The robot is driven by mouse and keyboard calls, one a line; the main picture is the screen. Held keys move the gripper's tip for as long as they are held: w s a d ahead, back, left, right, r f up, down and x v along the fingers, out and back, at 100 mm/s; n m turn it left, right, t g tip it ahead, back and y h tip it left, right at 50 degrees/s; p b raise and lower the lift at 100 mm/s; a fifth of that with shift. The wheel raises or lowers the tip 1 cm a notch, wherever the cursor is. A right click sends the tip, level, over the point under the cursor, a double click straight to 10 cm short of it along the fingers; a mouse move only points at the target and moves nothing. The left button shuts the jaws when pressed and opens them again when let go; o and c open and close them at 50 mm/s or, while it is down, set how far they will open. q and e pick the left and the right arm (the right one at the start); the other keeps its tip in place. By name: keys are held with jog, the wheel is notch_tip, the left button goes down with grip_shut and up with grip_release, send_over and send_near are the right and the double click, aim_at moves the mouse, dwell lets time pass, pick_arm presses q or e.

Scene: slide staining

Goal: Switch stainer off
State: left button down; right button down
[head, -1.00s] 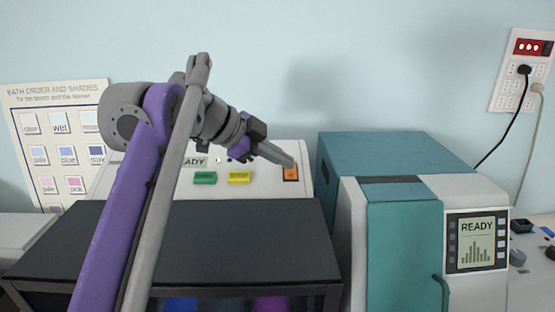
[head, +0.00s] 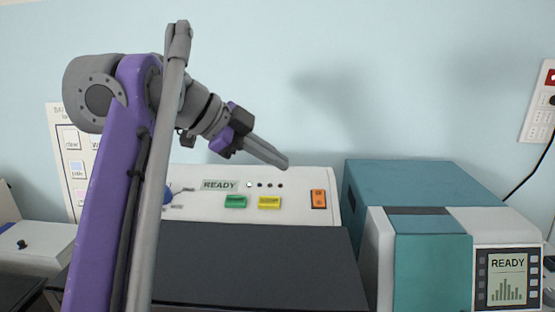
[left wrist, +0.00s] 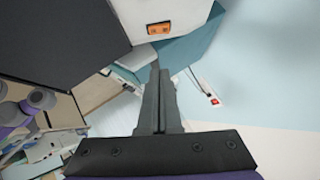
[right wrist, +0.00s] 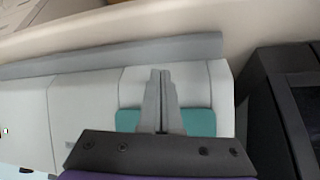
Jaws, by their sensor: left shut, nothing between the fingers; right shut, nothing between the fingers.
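The stainer (head: 290,212) is a white console with a dark lid in front. Its panel carries a small display reading READY (head: 220,185), a green button (head: 235,201), a yellow button (head: 269,202) and an orange rocker switch (head: 318,199) at the right end. The orange switch also shows in the left wrist view (left wrist: 159,28). My left gripper (head: 286,163) is shut and empty, above and left of the orange switch and apart from it. My right gripper (right wrist: 161,72) is shut and empty, over pale surfaces, and is not in the head view.
A teal and white machine (head: 430,240) with its own READY screen (head: 507,276) stands right of the stainer. A wall outlet (head: 540,105) with a black cable is at the far right. A chart (head: 75,150) hangs behind my left arm.

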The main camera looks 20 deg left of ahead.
aim_at(323, 193)
pick_arm(q)
jog(key=shift+w+a+r, duration=0.1)
jog(key=shift+w+r, duration=0.25)
jog(key=shift+w, duration=0.35)
